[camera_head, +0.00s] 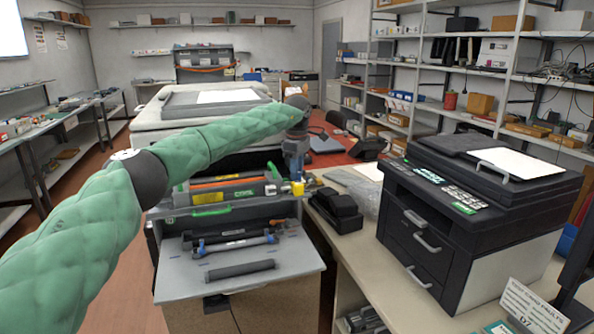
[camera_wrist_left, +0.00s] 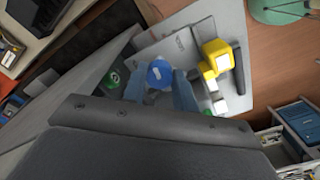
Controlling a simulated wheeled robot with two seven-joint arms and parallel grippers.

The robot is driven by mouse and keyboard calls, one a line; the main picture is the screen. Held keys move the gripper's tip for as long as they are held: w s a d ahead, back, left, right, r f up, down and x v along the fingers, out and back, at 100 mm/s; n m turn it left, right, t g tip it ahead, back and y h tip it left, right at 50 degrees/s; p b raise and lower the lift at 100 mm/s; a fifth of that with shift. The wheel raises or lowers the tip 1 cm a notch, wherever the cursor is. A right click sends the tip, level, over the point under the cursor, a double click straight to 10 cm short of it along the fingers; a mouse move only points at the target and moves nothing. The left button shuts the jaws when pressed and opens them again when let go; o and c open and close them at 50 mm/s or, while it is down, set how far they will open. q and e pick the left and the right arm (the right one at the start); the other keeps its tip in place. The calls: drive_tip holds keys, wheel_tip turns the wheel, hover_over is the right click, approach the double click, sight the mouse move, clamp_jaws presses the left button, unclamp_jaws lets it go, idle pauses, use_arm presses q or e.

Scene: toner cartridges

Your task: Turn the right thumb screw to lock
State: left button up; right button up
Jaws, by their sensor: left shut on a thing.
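My left arm comes in from the left of the head view, and my left gripper (camera_head: 295,175) points down at the right end of the open printer front. In the left wrist view the left gripper (camera_wrist_left: 160,88) has its two blue-grey fingers on either side of a round blue thumb screw (camera_wrist_left: 160,73), shut on it. A pale mark shows on the screw's face. In the head view I cannot make out the screw at the gripper. My right gripper is not in view.
Dark rollers lie on the grey tray (camera_head: 180,283) in front. A black device (camera_head: 338,210) and a black printer (camera_head: 450,210) stand on the right table.

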use_arm(q)
drive_tip(key=m, duration=0.4)
drive_tip(key=shift+s+m, duration=0.1)
drive_tip(key=shift+m, duration=1.4)
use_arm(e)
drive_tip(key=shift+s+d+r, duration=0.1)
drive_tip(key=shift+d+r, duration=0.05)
use_arm(q)
drive_tip(key=o, duration=1)
drive_tip(key=shift+c, duration=0.2)
drive_tip(key=shift+r, duration=0.1)
wheel_tip(320, 180, up, 7)
drive_tip(key=shift+r+b, duration=0.1)
drive_tip(key=shift+b, duration=0.65)
drive_tip(key=shift+r, duration=0.25)
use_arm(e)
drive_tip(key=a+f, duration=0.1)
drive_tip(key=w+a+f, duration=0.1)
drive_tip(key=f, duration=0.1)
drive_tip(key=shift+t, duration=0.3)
